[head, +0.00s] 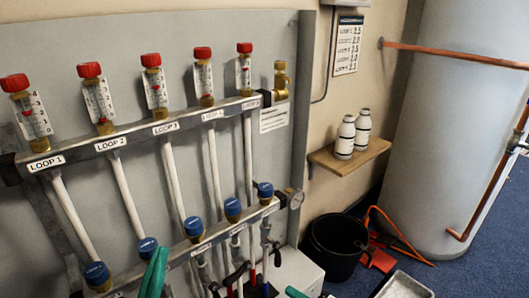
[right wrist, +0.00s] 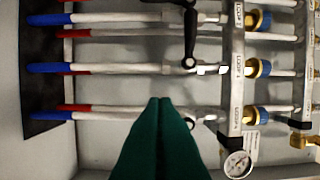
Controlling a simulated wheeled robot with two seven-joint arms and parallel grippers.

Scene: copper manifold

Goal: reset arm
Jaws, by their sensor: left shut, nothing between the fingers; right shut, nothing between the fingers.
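My left gripper (head: 158,252) shows at the bottom of the head view as green fingers, shut and empty, in front of the lower manifold rail. My right gripper (head: 292,290) shows only as a green tip at the bottom edge, further right. In the right wrist view its two green fingers (right wrist: 160,100) are pressed together with nothing between them, before the grey panel and the white pipes. The copper manifold's upper rail (head: 135,136) carries several red-capped flow meters. Its lower rail (head: 215,227) carries several blue-capped valves.
A pressure gauge (head: 296,200) sits at the lower rail's right end. A wooden shelf (head: 348,162) holds two white bottles. A large grey tank (head: 440,130) stands at right.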

